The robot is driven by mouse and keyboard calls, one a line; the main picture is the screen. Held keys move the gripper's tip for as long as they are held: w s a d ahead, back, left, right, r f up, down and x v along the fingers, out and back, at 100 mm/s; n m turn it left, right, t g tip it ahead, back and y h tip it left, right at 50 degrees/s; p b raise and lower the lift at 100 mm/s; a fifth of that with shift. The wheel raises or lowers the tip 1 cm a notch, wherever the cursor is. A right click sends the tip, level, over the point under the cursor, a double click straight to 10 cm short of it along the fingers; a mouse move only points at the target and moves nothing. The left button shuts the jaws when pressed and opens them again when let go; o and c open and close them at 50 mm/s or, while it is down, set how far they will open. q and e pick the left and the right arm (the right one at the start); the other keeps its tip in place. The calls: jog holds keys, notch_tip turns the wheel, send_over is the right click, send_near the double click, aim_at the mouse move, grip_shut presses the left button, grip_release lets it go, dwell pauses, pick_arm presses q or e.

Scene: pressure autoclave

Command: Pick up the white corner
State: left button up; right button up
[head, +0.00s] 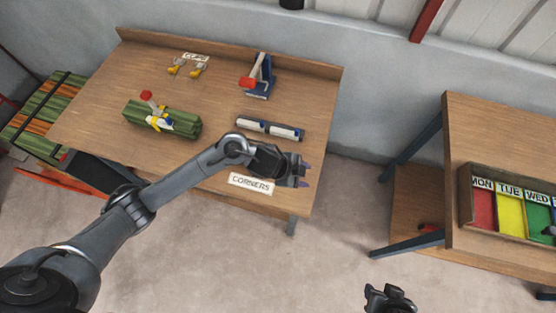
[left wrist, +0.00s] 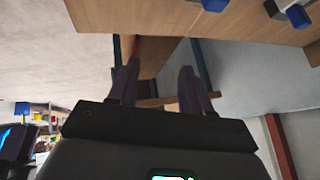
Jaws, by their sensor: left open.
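A dark holder (head: 268,129) with two whitish pieces lies near the right end of the left table, above the CORNERS label (head: 250,184). A whitish piece (head: 284,132) with a blue end sits in its right half; I cannot tell for sure if it is the white corner. My left gripper (head: 304,172) is open and empty, over the table's right front part, below and right of the holder. Its two fingers (left wrist: 157,85) stand apart in the left wrist view, with blue-ended pieces (left wrist: 297,15) at the top edge. My right gripper (head: 390,296) shows only partly at the bottom.
A green bundle (head: 162,119) with yellow clamps, a blue stand (head: 261,78) with a red-headed tool, and yellow clips (head: 187,68) are on the left table. A second table (head: 500,130) at right holds a coloured day tray (head: 466,196). Floor lies between the tables.

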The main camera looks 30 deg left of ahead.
pick_arm(q)
jog(key=w+a+r+g+y+p, duration=0.15)
jog(key=a+r+g+p, duration=0.35)
jog(key=a, duration=0.6)
jog(key=f, duration=0.1)
jog(key=f+b, duration=0.1)
jog(key=d+f+t+b, duration=0.1)
jog(key=shift+w+m+h, duration=0.25)
jog(key=shift+w+m, duration=0.05)
jog(key=shift+w, duration=0.05)
jog(key=shift+b+x, duration=0.45)
jog(key=shift+x, duration=2.6)
pick_arm(e)
jog(key=shift+r, duration=1.65)
pick_arm(q)
grip_shut()
pick_arm(e)
jog(key=shift+d, duration=0.15)
